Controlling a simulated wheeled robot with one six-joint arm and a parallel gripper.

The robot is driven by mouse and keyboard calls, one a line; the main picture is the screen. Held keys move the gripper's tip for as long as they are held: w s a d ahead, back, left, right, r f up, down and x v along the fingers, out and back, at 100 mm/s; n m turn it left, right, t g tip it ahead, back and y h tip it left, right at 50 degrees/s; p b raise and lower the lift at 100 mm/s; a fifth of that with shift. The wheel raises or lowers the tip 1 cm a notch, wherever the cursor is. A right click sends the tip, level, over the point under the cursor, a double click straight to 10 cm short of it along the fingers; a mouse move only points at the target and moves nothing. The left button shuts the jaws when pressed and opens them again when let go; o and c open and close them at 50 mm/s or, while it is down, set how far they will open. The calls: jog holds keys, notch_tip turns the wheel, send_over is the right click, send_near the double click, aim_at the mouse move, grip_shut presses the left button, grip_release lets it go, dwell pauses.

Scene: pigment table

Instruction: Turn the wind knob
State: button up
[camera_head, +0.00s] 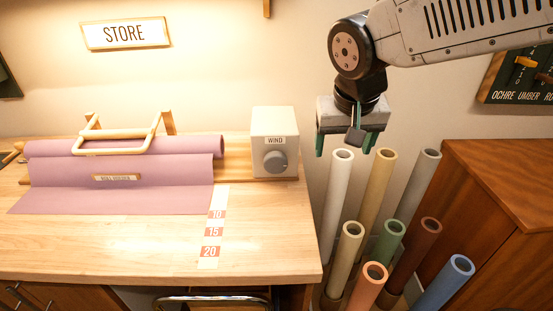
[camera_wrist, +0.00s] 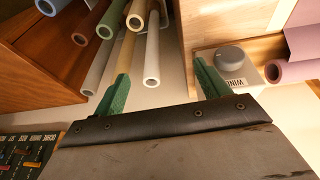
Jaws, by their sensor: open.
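The wind knob (camera_head: 275,161) is a grey round dial on the front of a cream box (camera_head: 273,120) labelled WIND, at the right back of the wooden table. In the wrist view the knob (camera_wrist: 231,57) shows near the top right, beside the upside-down WIND label. My gripper (camera_head: 346,142) is open and empty, with green fingers pointing down. It hangs to the right of the box and apart from it, above the standing rolls. In the wrist view my gripper (camera_wrist: 160,90) has its fingers spread wide with nothing between the tips.
Several coloured rolls (camera_head: 391,229) stand upright right of the table, beside a brown cabinet (camera_head: 495,190). A mauve roll (camera_head: 120,190) lies unrolled on the table under a wooden bar frame (camera_head: 117,151). A numbered strip (camera_head: 219,196) lies in front of the box. The table's front right is clear.

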jog(key=t, duration=0.1)
send_over(276, 156)
jog(key=s, duration=0.2)
jog(key=f, duration=0.3)
jog(key=shift+s+d+f+y, duration=0.1)
jog(key=shift+d+f+y, duration=0.1)
jog(key=shift+f+y, duration=0.15)
jog(key=x, duration=0.6)
jog(key=shift+w+a+f, duration=0.2)
jog(key=shift+a+f, duration=0.05)
jog(key=shift+a, duration=0.05)
jog(key=shift+w+f, duration=0.3)
jog(key=shift+f, duration=0.35)
jog(key=c, duration=0.9)
